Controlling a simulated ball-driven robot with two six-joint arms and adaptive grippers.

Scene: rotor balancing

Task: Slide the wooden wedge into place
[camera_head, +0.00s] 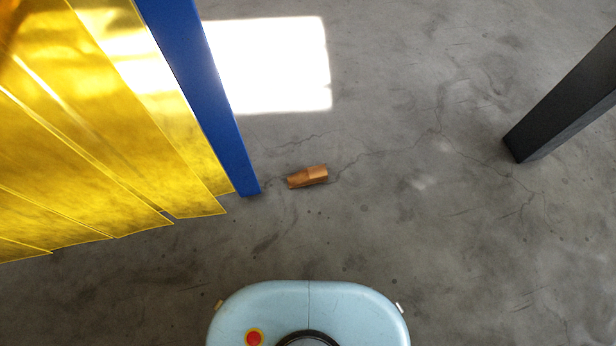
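The wooden wedge (308,176) is a small orange-brown block lying on the concrete floor, near the middle of the head view. It lies just right of the foot of a blue post (215,110), with a small gap between them. No gripper is near it. Neither of my grippers shows in the head view.
Yellow translucent strips (110,130) hang on the left beside the blue post. A dark post or leg (565,100) stands at the upper right. The cracked grey floor (420,230) between is clear. My light-blue base is at the bottom.

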